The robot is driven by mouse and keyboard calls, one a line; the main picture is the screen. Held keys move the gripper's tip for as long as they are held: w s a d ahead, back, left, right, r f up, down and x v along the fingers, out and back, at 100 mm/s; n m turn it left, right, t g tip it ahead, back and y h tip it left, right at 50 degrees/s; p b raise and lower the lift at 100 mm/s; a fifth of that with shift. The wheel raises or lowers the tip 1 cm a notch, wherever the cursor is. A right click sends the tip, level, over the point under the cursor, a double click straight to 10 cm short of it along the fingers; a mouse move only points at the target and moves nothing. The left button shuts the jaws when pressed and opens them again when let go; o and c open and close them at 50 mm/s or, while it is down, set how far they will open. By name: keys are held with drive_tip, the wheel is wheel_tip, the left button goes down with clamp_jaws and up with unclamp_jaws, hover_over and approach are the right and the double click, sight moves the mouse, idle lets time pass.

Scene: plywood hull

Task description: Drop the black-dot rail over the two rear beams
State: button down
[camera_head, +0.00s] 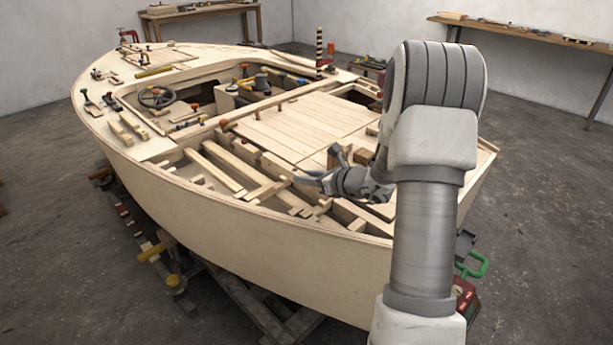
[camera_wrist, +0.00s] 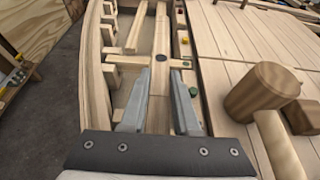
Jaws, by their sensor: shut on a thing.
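The pale wooden black-dot rail (camera_wrist: 160,82) runs lengthwise up the wrist view, with a black dot on its top face. My gripper (camera_wrist: 160,73) is shut on it, one grey finger along each side. In the head view my gripper (camera_head: 299,178) is over the open framed bay at the near side of the hull. A pale bar there (camera_head: 265,191) appears to be the held rail. Cross timbers show beside and below the rail, one with a green dot (camera_wrist: 187,65). I cannot tell which timbers are the two rear beams, or whether the rail touches them.
A wooden mallet (camera_wrist: 258,92) lies on the planked deck (camera_wrist: 235,45) right of the rail. A green knob (camera_wrist: 193,91) is close to the right finger. The hull side (camera_wrist: 94,70) rises at the left. Loose pale timbers (camera_head: 222,165) lie in the bay.

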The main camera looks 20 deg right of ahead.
sight(306, 189)
wheel_tip(306, 189, down, 4)
drive_tip(key=b, duration=0.2)
drive_tip(key=shift+b, duration=0.3)
drive_tip(key=shift+f+b, duration=0.9)
drive_tip(key=shift+b, duration=0.05)
drive_tip(key=shift+f+b, duration=0.8)
drive_tip(key=shift+b, duration=0.2)
idle(0.6)
drive_tip(key=c, duration=0.6)
unclamp_jaws()
drive_tip(key=shift+a+f, duration=0.1)
drive_tip(key=shift+s+a, duration=0.1)
drive_tip(key=shift+s, duration=0.1)
drive_tip(key=p+v, duration=0.1)
drive_tip(key=v, duration=0.4)
drive_tip(key=p+v, duration=0.1)
drive_tip(key=v, duration=0.5)
drive_tip(key=p+v, duration=0.2)
drive_tip(key=v, duration=0.4)
drive_tip(key=shift+d, duration=0.4)
drive_tip(key=shift+a+r, duration=0.1)
drive_tip(key=shift+r, duration=0.15)
